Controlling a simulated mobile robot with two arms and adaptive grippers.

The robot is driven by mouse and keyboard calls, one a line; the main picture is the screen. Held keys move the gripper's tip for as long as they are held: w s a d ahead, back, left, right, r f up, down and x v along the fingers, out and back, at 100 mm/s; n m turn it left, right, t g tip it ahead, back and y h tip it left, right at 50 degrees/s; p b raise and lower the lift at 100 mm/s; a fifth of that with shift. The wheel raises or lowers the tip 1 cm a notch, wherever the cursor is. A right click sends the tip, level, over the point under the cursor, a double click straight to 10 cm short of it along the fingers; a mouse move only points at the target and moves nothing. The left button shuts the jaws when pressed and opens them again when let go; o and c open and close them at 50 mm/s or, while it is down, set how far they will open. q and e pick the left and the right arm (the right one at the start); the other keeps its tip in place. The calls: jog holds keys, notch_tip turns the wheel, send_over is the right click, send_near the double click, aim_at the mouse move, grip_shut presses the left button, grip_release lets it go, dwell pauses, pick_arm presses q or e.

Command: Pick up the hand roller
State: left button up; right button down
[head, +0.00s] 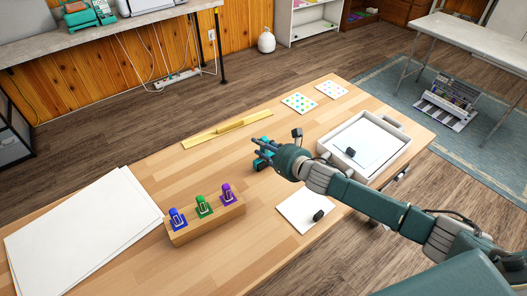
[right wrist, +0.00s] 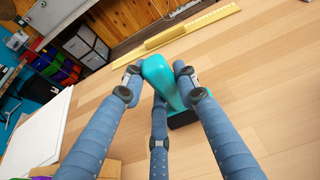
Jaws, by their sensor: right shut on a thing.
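The hand roller is teal with a dark roller part. In the head view the hand roller (head: 260,163) is near the middle of the wooden table, partly hidden by my fingers. In the right wrist view the hand roller (right wrist: 158,76) sits between my fingers, its dark part low and to the right. My right gripper (head: 266,152) is shut on it, with fingers on both sides of the teal part; the right gripper (right wrist: 157,88) also fills the wrist view. I cannot tell whether the roller touches the table. My left gripper is not in view.
A wooden block (head: 207,222) holds blue, green and purple tools at the front left. White sheets (head: 82,235) lie at the left. A yellow ruler (head: 226,130) lies behind the gripper. A white tray (head: 401,148) and a white sheet with a black item (head: 297,212) are at the right.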

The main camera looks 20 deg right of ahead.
notch_tip(320, 180, up, 20)
jog(key=shift+p, duration=0.45)
jog(key=c, duration=2.3)
grip_release()
grip_shut()
